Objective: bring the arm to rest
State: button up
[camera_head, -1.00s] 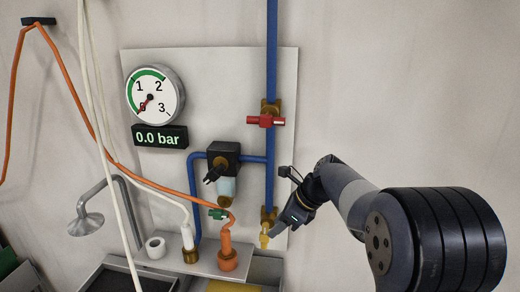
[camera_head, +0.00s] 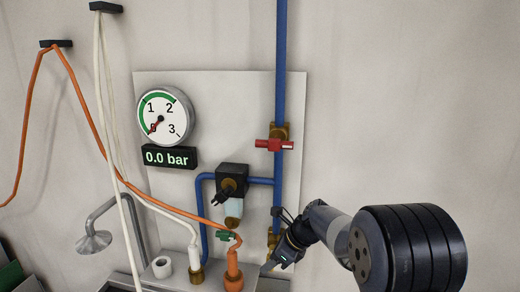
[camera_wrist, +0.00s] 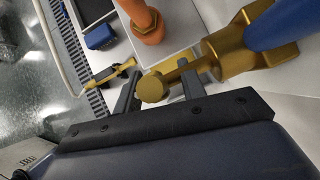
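My gripper (camera_head: 268,266) is at the lower end of the blue pipe (camera_head: 281,75), beside a brass fitting (camera_head: 274,238). In the wrist view my gripper's two dark fingers (camera_wrist: 159,84) stand apart, with a round brass knob (camera_wrist: 153,89) showing between them. The knob belongs to a brass fitting (camera_wrist: 235,55) joined to the blue pipe. Gaps show beside the knob, and I see no finger closed on it. The gripper tip is partly dark and small in the head view.
A panel holds a gauge (camera_head: 164,116) near zero, a display (camera_head: 169,157) reading 0.0 bar and a red valve handle (camera_head: 274,145). Orange (camera_head: 75,90) and white hoses hang at left. An orange connector (camera_head: 234,272) stands near my gripper. The wall at right is clear.

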jog(key=b+v, duration=0.2)
jog(key=v, duration=0.8)
jog(key=p+x, duration=0.2)
jog(key=x, duration=0.8)
jog(key=shift+a+f, duration=0.2)
jog(key=shift+d+r+y, duration=0.1)
jog(key=shift+d+y, duration=0.1)
jog(key=shift+y, duration=0.4)
jog(key=shift+a+t+y+b, duration=0.1)
jog(key=shift+t+y+b, duration=0.3)
jog(key=shift+y, duration=1)
jog(key=shift+f+y+b, duration=0.2)
jog(key=shift+y+b, duration=0.5)
jog(key=shift+b, duration=0.05)
jog(key=t+y+b, duration=0.1)
jog(key=y+b, duration=0.1)
jog(key=b, duration=0.1)
jog(key=m+y+b, duration=0.1)
jog(key=y+b, duration=0.2)
jog(key=b, duration=0.1)
jog(key=shift+a+r+t+b, duration=0.1)
jog(key=shift+t+b, duration=0.2)
jog(key=shift+t, duration=0.1)
jog(key=b+v, duration=0.1)
jog(key=v, duration=0.9)
jog(key=shift+d+r+b, duration=0.25)
jog(key=shift+d+b, duration=0.05)
jog(key=shift+d, duration=0.05)
jog(key=shift+s, duration=0.1)
